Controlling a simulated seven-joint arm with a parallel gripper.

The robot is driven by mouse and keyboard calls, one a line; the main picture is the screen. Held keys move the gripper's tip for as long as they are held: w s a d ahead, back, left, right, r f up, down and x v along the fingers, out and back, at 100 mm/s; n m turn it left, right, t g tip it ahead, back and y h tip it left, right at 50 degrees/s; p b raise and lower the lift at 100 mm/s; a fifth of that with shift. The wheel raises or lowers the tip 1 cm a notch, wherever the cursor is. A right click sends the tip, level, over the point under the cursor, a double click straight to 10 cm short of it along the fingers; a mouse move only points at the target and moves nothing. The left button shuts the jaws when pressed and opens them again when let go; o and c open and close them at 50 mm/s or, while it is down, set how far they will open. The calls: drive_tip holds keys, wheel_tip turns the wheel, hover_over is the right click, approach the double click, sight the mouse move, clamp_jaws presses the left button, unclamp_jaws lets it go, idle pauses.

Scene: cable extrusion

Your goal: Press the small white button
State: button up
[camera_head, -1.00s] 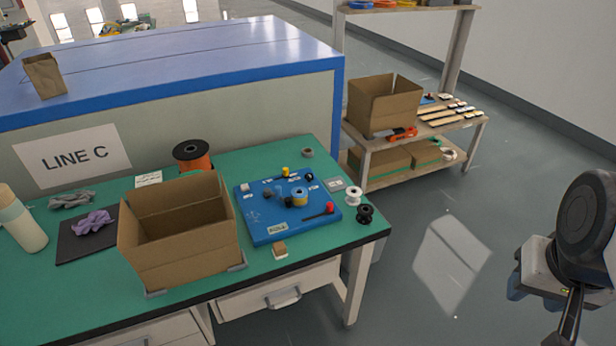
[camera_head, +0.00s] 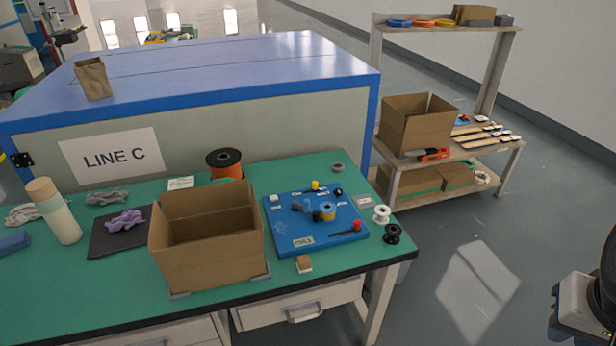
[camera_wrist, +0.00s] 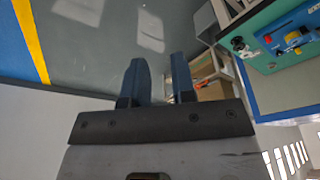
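A blue control panel (camera_head: 290,238) lies on the green table, right of a cardboard box. A small white square piece (camera_head: 273,199), which looks like the white button, sits at the panel's back left corner. The panel also carries a yellow knob, a yellow-topped round part, dark knobs and a red-ended lever (camera_head: 356,225). In the wrist view the panel (camera_wrist: 276,42) shows partly at the upper right; the white button cannot be made out there. My gripper (camera_wrist: 161,75) is open and empty, its two dark fingers apart, away from the panel and over the floor.
The open cardboard box (camera_head: 208,252) stands left of the panel. A white spool (camera_head: 382,214) and a black spool (camera_head: 392,234) stand at its right, and a small brown-and-white block (camera_head: 304,264) in front. An orange spool (camera_head: 224,164) is behind. A wooden shelf (camera_head: 450,154) stands farther right.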

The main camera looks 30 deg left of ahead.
clamp_jaws()
idle(1.4)
